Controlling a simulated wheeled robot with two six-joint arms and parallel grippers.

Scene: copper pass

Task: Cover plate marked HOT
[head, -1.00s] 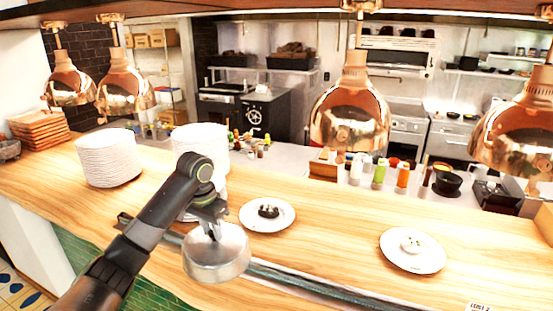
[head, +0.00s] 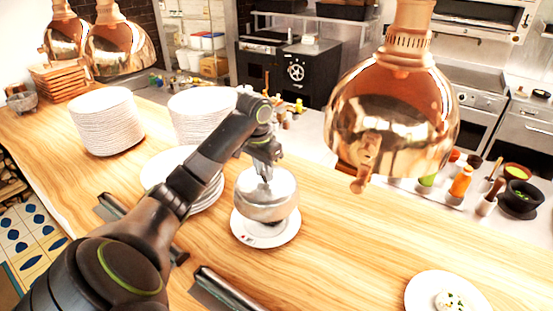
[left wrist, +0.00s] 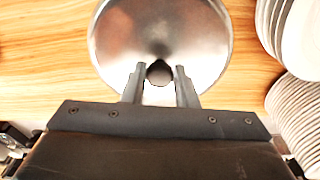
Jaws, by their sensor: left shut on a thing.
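A silver dome cover (head: 266,197) hangs from my left gripper (head: 265,165), which is shut on its top knob; the left wrist view shows the dome (left wrist: 160,30) and the knob between the fingers (left wrist: 160,74). The dome is over a white plate (head: 265,240) and hides its middle. I cannot tell whether it touches the plate. A small red and dark mark shows on the plate's front left; I cannot read it. Another white plate (head: 425,290) with pale food (head: 449,301) is uncovered at the lower right. My right gripper is not in view.
Plate stacks stand at the left (head: 107,125) and behind the arm (head: 200,115); a lower stack (head: 165,165) is beside the forearm. A copper lamp (head: 392,110) hangs to the right of the dome. The wooden counter (head: 345,235) is clear between the two plates.

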